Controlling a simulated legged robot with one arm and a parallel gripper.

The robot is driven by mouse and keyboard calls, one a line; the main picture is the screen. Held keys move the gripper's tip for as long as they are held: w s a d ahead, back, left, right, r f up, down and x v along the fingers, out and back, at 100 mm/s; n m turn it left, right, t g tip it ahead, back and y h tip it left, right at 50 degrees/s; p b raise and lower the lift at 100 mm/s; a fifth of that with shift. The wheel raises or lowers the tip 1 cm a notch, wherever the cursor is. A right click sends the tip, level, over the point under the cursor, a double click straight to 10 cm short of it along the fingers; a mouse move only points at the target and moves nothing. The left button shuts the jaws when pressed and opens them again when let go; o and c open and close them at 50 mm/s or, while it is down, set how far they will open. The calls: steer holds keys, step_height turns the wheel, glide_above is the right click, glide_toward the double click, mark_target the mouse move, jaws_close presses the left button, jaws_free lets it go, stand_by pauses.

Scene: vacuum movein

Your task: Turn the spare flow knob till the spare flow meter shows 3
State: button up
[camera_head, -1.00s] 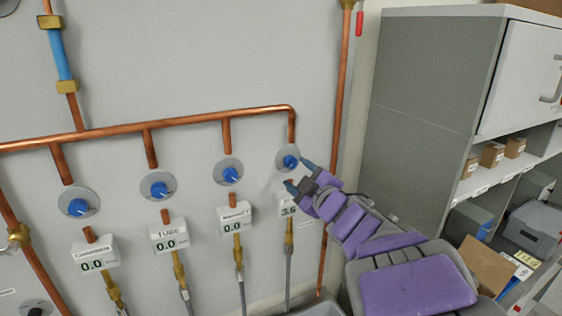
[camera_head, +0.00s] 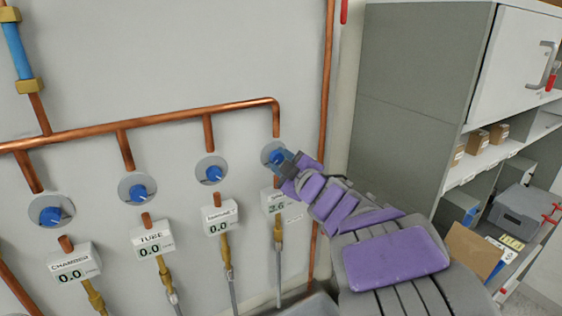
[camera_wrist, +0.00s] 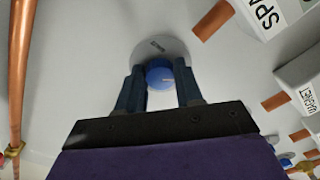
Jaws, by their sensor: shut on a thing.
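The spare flow knob (camera_head: 270,154) is the blue knob on a grey round plate at the right end of the copper pipe. It also shows in the wrist view (camera_wrist: 160,72), between the two dark blue fingers. My gripper (camera_head: 282,160) is shut on this knob from the right and partly hides it. The spare flow meter (camera_head: 277,207) is the white box below the knob. Its small digits look like 2.6, but the first digit is blurred. Its label shows in part at the top right of the wrist view (camera_wrist: 263,14).
The magnet knob (camera_head: 210,171), tube knob (camera_head: 137,189) and chamber knob (camera_head: 51,211) stand in a row to the left; their meters read 0.0. A vertical copper pipe (camera_head: 323,130) runs close by on the right. A grey cabinet (camera_head: 415,100) stands farther right.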

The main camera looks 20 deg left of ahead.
steer(key=c, duration=0.4)
steer(key=shift+r, duration=0.1)
steer(key=shift+p, duration=0.35)
steer(key=shift+r+m+p, duration=0.15)
steer(key=shift+m+p, duration=0.45)
steer(key=shift+p, duration=0.05)
steer(key=m+p, duration=0.3)
steer(key=p, duration=0.1)
steer(key=shift+a+r, duration=0.1)
steer(key=shift+r, duration=0.05)
steer(key=m+p, duration=0.4)
steer(key=shift+m, duration=0.3)
